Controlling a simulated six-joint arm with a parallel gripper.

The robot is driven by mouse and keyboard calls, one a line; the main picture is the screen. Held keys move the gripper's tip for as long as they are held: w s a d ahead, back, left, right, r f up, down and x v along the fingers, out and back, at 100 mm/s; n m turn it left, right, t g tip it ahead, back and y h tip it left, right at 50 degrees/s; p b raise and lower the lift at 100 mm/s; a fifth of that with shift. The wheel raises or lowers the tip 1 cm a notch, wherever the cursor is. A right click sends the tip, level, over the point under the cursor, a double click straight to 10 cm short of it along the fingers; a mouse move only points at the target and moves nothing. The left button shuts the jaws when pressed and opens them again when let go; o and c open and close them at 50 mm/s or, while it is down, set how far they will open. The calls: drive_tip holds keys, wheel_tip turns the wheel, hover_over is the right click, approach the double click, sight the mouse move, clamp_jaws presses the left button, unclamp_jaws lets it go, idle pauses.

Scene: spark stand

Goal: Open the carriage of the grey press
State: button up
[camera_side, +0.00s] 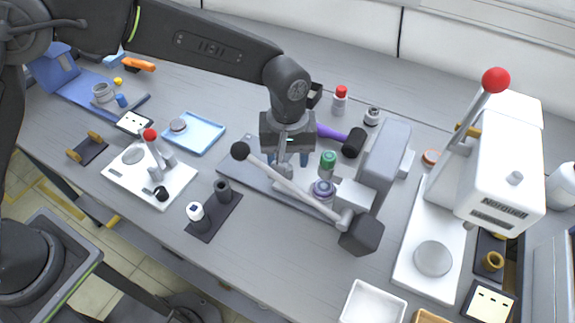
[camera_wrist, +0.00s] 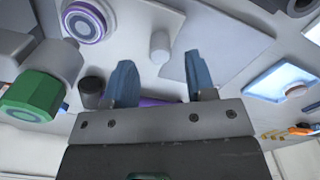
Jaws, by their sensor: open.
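The grey press stands mid-table in the side view: a long flat base (camera_side: 248,178), an upright grey column (camera_side: 386,165) and a lever (camera_side: 295,188) with a black knob (camera_side: 240,150) at its raised left end. A purple-ringed round part (camera_side: 322,190) and a green-topped part (camera_side: 328,159) sit by the column; they also show in the wrist view as a purple ring (camera_wrist: 87,21) and green cap (camera_wrist: 32,96). My gripper (camera_side: 290,160) is low over the base, behind the lever, open and empty. In the wrist view a short grey peg (camera_wrist: 160,45) lies beyond my gripper (camera_wrist: 160,82), apart from the fingers.
A white press (camera_side: 430,230) with a red-knobbed lever stands at the right. A purple-handled black-headed tool (camera_side: 353,143) lies behind my gripper. A small red-knobbed white fixture (camera_side: 150,187), a blue tray (camera_side: 193,134) and a dark holder (camera_side: 214,217) stand to the left.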

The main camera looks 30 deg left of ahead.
sight(313, 176)
drive_tip(key=shift+f, duration=1.8)
drive_tip(key=shift+c, duration=0.5)
clamp_jaws()
drive_tip(key=shift+a, duration=0.1)
